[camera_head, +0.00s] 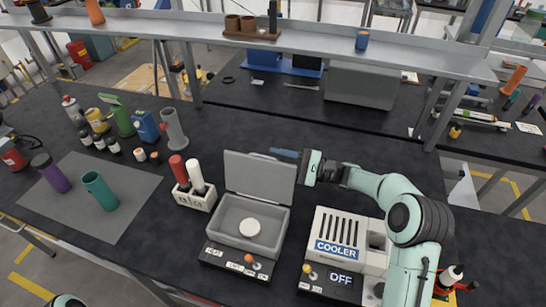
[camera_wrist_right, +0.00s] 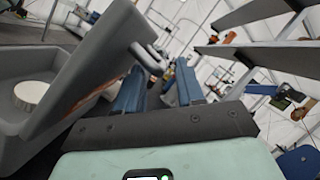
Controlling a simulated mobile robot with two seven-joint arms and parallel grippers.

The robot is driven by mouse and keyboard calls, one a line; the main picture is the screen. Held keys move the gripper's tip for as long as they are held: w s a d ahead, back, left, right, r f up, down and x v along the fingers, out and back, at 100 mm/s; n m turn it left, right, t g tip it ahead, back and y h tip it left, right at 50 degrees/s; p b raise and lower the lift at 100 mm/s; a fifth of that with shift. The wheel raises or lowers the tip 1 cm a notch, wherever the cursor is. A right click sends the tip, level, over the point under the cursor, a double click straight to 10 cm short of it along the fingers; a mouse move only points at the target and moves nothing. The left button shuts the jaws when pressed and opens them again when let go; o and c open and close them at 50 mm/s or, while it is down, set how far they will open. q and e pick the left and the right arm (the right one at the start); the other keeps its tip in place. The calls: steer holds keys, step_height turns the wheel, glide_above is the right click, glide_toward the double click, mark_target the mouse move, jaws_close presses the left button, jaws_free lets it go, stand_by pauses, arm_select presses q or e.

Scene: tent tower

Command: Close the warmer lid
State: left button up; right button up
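The warmer (camera_head: 214,255) is a grey box with a dark front panel at the front middle of the table. Its lid (camera_head: 260,172) stands open, raised at the back edge. A white disc (camera_head: 249,228) lies inside. My right gripper (camera_head: 284,154) is behind the lid's upper right edge, its blue fingers partly hidden by the lid. In the right wrist view, my right gripper (camera_wrist_right: 160,88) has its fingers apart with nothing between them. The lid (camera_wrist_right: 95,65) is on the left there, with a bar handle (camera_wrist_right: 148,57) close to the left finger; contact is unclear. My left gripper is not in view.
A white cooler (camera_head: 350,228) marked COOLER stands right of the warmer, under my right arm. A white holder (camera_head: 196,200) with red and white cylinders stands left of it. A grey shelf (camera_head: 330,46) spans the back. Bare dark table lies behind the lid.

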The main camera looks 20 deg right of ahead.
steer(key=shift+x, duration=0.8)
jaws_close()
